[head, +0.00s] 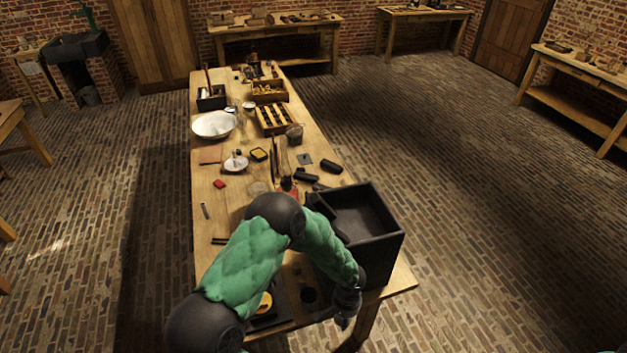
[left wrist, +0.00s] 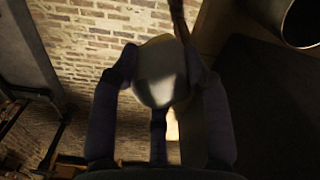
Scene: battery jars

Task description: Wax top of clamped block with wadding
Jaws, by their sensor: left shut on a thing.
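My left gripper (head: 345,308) is low at the near right end of the workbench, beside the dark open box. In the left wrist view its fingers (left wrist: 160,85) are shut on a pale, rounded piece that looks like the wadding (left wrist: 160,72). In the head view I cannot make out the held piece. I cannot identify the clamped block in either view; my left arm covers part of the near bench. My right gripper is not in view.
The dark open-topped box (head: 391,245) stands at the bench's right edge. The long workbench (head: 215,180) also carries a white bowl (head: 213,124), a compartmented wooden tray (head: 273,121), a small red piece (head: 219,184) and several dark small items.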

